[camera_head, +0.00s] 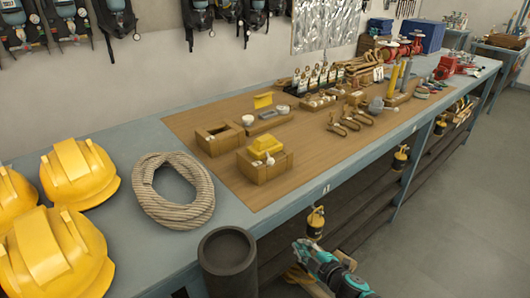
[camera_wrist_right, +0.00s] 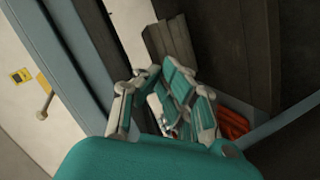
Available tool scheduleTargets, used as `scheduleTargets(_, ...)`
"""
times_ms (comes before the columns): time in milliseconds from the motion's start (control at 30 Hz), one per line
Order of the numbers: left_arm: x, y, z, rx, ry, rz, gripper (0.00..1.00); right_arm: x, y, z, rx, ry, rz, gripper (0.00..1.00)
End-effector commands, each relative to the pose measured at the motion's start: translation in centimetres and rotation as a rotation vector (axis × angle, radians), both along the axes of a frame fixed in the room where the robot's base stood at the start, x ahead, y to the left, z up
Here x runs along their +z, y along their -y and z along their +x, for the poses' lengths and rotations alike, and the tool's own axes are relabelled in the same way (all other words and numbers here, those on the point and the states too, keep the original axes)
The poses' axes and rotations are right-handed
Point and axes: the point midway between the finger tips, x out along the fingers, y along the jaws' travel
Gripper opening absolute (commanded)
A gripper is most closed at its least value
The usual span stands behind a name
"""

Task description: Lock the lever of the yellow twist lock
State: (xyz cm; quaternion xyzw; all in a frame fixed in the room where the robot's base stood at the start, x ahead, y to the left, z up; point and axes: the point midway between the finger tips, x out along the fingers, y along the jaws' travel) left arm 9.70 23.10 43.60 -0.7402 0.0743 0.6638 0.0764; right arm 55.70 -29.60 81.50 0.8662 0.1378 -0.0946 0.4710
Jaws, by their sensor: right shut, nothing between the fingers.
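A yellow piece (camera_head: 265,145) sits on a wooden block (camera_head: 262,172) near the front of the brown mat. Another yellow piece (camera_head: 263,100) stands upright behind it. I cannot tell which is the twist lock, and no lever is clear on either. My right gripper (camera_head: 308,252) is low in front of the bench edge, well apart from both pieces. It is shut and empty; its teal and grey fingers (camera_wrist_right: 165,100) also fill the middle of the right wrist view. My left gripper is not in view.
Yellow helmets (camera_head: 80,172), a coiled rope (camera_head: 173,190) and a dark cylinder (camera_head: 228,260) are at the left. Yellow-and-black items (camera_head: 315,222) hang along the bench's front edge. Tools crowd the far end. The floor at right is clear.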

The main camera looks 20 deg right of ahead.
Motion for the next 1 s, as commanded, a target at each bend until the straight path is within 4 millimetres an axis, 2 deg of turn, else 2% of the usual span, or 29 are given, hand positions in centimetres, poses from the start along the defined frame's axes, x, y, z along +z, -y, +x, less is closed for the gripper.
scheduleTargets(33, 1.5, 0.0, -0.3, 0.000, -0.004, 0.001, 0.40, 6.1, -1.1, 1.3, 0.070, 0.096, -0.051, 0.00)
scheduleTargets(100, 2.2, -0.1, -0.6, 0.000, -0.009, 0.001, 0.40, 11.9, -2.7, 2.2, 0.150, 0.203, -0.111, 0.00)
scheduleTargets(200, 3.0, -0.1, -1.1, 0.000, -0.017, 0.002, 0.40, 18.4, -4.8, 2.4, 0.248, 0.327, -0.187, 0.00)
scheduleTargets(300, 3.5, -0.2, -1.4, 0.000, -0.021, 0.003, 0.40, 22.8, -6.5, 2.1, 0.320, 0.413, -0.244, 0.00)
scheduleTargets(400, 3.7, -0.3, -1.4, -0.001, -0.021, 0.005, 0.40, 24.9, -7.4, 1.7, 0.359, 0.459, -0.276, 0.00)
scheduleTargets(467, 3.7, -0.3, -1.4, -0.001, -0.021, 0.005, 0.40, 25.3, -7.7, 1.6, 0.368, 0.471, -0.285, 0.00)
scheduleTargets(800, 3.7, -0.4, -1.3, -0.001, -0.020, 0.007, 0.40, 25.4, -7.7, 1.7, 0.368, 0.472, -0.283, 0.00)
scheduleTargets(1000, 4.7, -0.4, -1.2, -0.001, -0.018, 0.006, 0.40, 25.9, -8.7, 3.7, 0.365, 0.474, -0.282, 0.00)
